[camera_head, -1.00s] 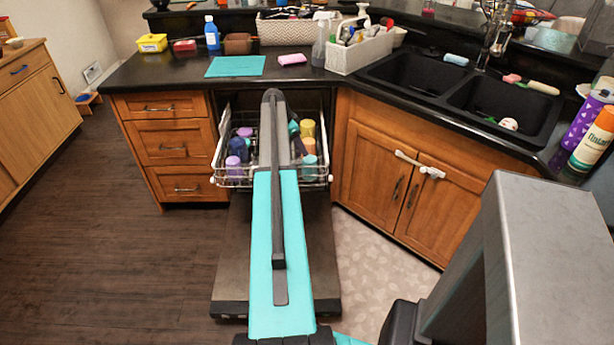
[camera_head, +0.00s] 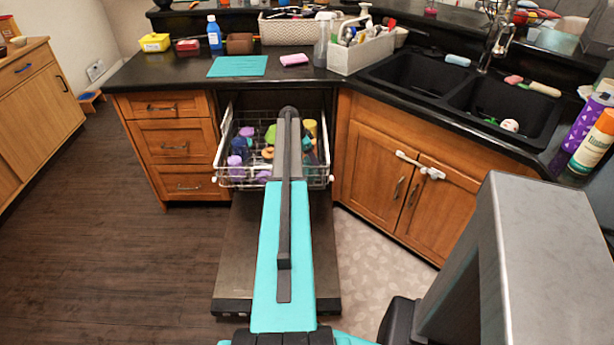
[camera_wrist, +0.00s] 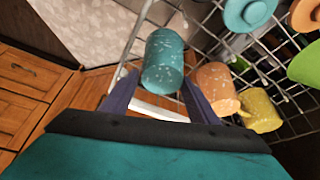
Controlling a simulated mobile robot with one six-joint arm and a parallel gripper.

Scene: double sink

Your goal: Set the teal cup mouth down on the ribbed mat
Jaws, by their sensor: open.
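The teal cup (camera_wrist: 163,62), speckled with pale flecks, is in the dishwasher rack (camera_head: 232,184). In the wrist view it lies between the two fingers of my gripper (camera_wrist: 158,78), near their tips. The fingers are apart, with no clear grip on the cup. I cannot tell which end is its mouth. In the head view my arm covers the gripper and most of the cup's area. A flat teal mat (camera_head: 238,66) lies on the dark counter behind the rack; its ribs are too fine to make out.
An orange cup (camera_wrist: 217,86) and a yellow cup (camera_wrist: 260,110) stand close right of the teal cup. Rack wires surround them. A pink sponge (camera_head: 294,60) lies right of the mat, and a blue bottle (camera_head: 213,33) stands behind it. The mat's top is clear.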

